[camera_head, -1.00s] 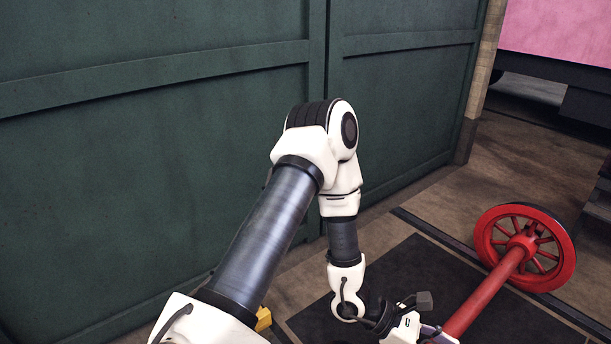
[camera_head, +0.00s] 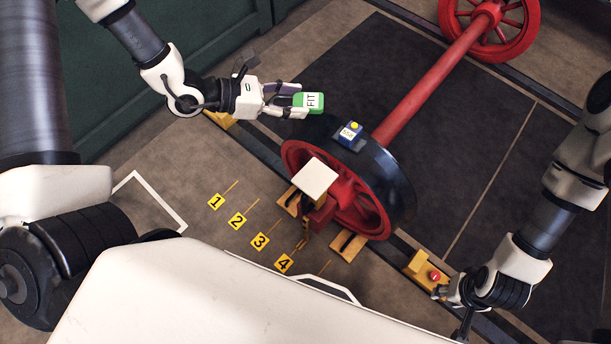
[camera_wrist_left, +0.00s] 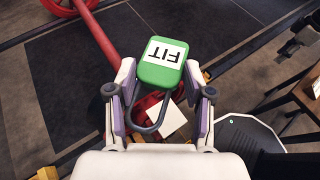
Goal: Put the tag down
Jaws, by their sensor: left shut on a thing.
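The tag (camera_head: 309,103) is green with a white label reading FIT, and it also shows in the left wrist view (camera_wrist_left: 163,68). My left gripper (camera_head: 287,98) is shut on it, in the left wrist view (camera_wrist_left: 160,100) between the two fingers with a dark loop towards the palm. The tag is held just left of the black-tyred red wheel (camera_head: 397,185) and appears to be above the floor. My right gripper (camera_head: 461,308) is at the lower right, beside a yellow block with a red button (camera_head: 434,276); its fingers are too small and dark to read.
A white square plate (camera_head: 315,178) stands before the wheel. Yellow floor markers numbered 1 to 4 (camera_head: 237,221) lie left of it. A red axle (camera_head: 430,85) runs to a far wheel (camera_head: 510,40).

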